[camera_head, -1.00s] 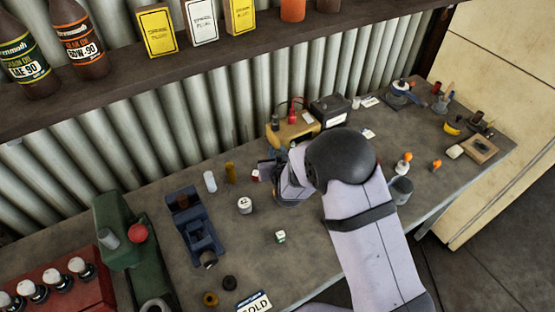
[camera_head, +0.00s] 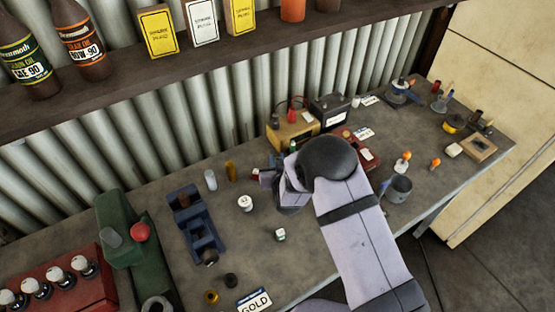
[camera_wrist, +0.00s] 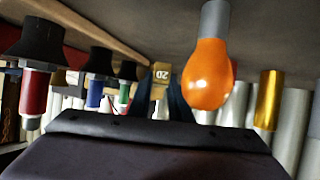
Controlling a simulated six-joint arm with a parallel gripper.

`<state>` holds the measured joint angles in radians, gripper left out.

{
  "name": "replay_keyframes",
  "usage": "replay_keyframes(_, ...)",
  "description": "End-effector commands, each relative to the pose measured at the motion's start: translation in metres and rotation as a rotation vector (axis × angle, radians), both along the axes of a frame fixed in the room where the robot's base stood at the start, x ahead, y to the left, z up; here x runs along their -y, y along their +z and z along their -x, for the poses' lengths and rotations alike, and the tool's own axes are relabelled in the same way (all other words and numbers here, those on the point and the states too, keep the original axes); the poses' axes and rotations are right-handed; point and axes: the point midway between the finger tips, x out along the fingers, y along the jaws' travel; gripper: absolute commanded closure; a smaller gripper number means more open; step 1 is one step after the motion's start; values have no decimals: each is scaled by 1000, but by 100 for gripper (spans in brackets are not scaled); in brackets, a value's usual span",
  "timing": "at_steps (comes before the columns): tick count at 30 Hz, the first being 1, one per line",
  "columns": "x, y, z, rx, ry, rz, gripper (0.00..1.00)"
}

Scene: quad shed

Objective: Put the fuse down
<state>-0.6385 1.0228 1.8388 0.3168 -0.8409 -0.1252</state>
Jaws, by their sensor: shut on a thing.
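My gripper (camera_wrist: 161,100) is shut on a small tan fuse (camera_wrist: 161,77) marked "20", held between two dark blue fingers in the wrist view. In the head view my gripper (camera_head: 270,176) is low over the middle of the bench, partly hidden by my own arm. A small dark red and white piece (camera_head: 255,175) shows at its left side; I cannot tell whether this is the held fuse. I cannot tell whether the held fuse touches the bench.
A white round piece (camera_head: 245,203) and a green-and-white piece (camera_head: 280,235) stand near my gripper. A blue holder (camera_head: 205,238) is at left, a yellow box (camera_head: 290,133) behind, and a grey cup (camera_head: 398,189) at right. An orange bulb (camera_wrist: 209,75) looms in the wrist view.

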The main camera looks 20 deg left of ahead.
Motion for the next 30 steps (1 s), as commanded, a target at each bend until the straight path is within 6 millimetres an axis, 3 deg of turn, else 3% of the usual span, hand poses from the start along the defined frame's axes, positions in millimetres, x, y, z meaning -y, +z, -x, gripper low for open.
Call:
replay_keyframes(13,0,-8,0,0,0,0,100)
replay_keyframes(14,0,-8,0,0,0,0,80)
replay_keyframes(15,0,-8,0,0,0,0,74)
replay_keyframes(30,0,0,0,0,0,0,74)
